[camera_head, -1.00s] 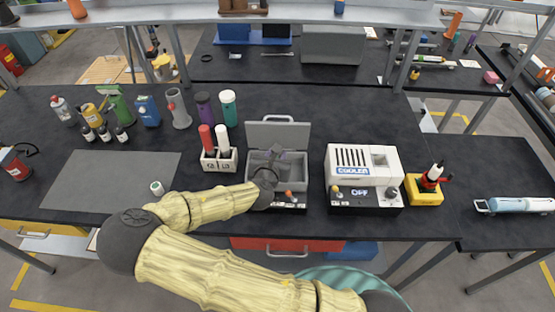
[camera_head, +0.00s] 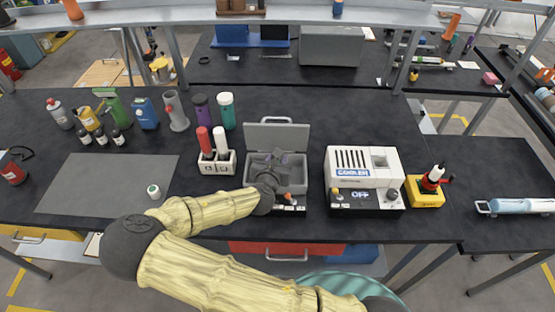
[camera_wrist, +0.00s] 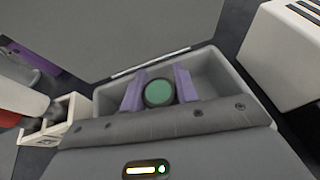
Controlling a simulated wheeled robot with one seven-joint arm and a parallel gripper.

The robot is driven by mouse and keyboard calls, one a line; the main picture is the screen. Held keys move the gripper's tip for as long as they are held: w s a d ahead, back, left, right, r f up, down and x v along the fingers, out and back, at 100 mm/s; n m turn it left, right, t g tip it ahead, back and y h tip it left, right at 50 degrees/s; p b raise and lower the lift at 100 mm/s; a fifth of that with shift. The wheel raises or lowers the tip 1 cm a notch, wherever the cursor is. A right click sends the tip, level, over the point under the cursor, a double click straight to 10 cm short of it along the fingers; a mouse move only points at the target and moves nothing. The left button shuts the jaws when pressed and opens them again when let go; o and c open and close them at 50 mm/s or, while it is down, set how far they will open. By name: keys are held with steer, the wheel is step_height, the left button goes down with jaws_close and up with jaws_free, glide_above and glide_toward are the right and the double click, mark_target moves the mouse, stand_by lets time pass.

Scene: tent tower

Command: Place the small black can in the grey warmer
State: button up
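The grey warmer (camera_head: 292,180) stands on the black bench with its lid (camera_head: 275,136) raised. My gripper (camera_head: 268,161) reaches into its open box from the front. In the wrist view, my gripper's two purple fingers (camera_wrist: 158,88) stand either side of a small can (camera_wrist: 158,92) with a green round top and dark rim, inside the warmer's box (camera_wrist: 218,74). The fingers look close against the can, but I cannot tell whether they grip it. The can's lower part is hidden, so I cannot tell whether it touches the floor of the box.
A white cooler (camera_head: 362,168) stands close on the right. A white holder (camera_head: 217,163) with a red and a white marker stands close on the left. A grey mat (camera_head: 85,185) bears a small white can (camera_head: 154,191). Several bottles stand behind the mat.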

steer(key=o, duration=0.4)
steer(key=shift+w+r, duration=0.1)
steer(key=shift+r, duration=0.15)
steer(key=b+v, duration=0.1)
steer(key=v, duration=1.1)
steer(key=shift+r, duration=0.3)
